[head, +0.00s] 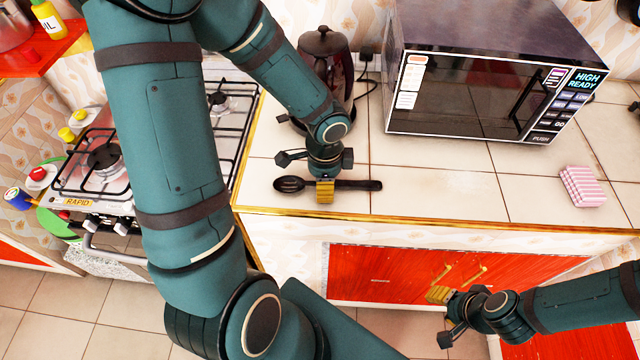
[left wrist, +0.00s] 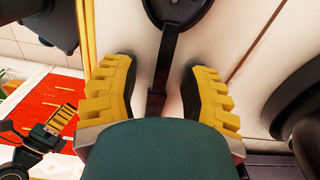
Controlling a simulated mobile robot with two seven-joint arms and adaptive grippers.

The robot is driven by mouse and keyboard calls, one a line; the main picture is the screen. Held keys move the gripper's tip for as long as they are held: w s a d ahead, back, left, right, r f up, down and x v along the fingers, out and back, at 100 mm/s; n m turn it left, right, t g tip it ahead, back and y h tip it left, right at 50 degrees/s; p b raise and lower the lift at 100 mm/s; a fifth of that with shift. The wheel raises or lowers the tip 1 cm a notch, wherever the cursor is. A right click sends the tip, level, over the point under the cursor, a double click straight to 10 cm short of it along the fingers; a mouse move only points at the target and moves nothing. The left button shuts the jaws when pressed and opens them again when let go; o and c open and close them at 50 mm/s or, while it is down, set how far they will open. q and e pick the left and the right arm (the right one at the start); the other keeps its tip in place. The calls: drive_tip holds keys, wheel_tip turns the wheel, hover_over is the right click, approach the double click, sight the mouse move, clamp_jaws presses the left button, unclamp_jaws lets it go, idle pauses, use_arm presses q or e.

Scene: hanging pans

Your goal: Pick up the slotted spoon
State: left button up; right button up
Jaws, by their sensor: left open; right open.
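The black slotted spoon (head: 358,185) lies flat on the tiled counter near its front edge, bowl to the left and handle to the right. My left gripper (head: 325,190) is over its handle, just right of the bowl. In the left wrist view, the spoon's handle (left wrist: 157,80) runs between the open yellow-padded fingers of that gripper (left wrist: 162,95), with a visible gap on each side. The bowl shows at the top edge. My right gripper (head: 443,312) is open and empty, low in front of the red cabinet, away from the spoon.
A gas stove (head: 110,165) stands left of the counter (head: 440,190). A dark glass coffee pot (head: 325,55) is behind my left gripper, and a microwave (head: 480,75) is at the back right. A pink striped sponge (head: 582,186) lies at the right. The counter between spoon and sponge is clear.

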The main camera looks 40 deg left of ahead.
use_arm(q)
clamp_jaws()
